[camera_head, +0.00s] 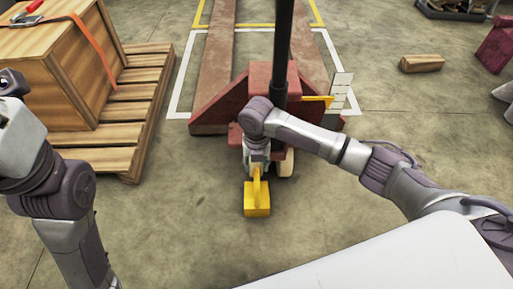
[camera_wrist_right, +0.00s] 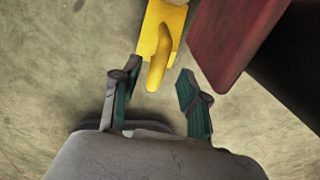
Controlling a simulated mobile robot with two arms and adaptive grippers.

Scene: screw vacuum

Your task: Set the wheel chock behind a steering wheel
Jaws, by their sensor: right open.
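The yellow wheel chock (camera_head: 257,204) stands on the floor in front of the red pallet jack, its handle upright; it also shows in the right wrist view (camera_wrist_right: 153,32). My right gripper (camera_head: 257,168) is just above and behind the handle. In the right wrist view, its open fingers (camera_wrist_right: 158,88) are on either side of the handle's near end, with gaps on both sides. A pale steering wheel (camera_head: 286,163) shows partly under the pallet jack (camera_head: 213,105), right of the chock; its other side is hidden. My left gripper is not in view, though part of my left arm shows.
A wooden crate (camera_head: 40,75) with an orange strap sits on a pallet (camera_head: 147,90) at the left. The jack's dark column rises close to my right wrist. A wooden block (camera_head: 421,64) lies at the far right. Floor in front of the chock is clear.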

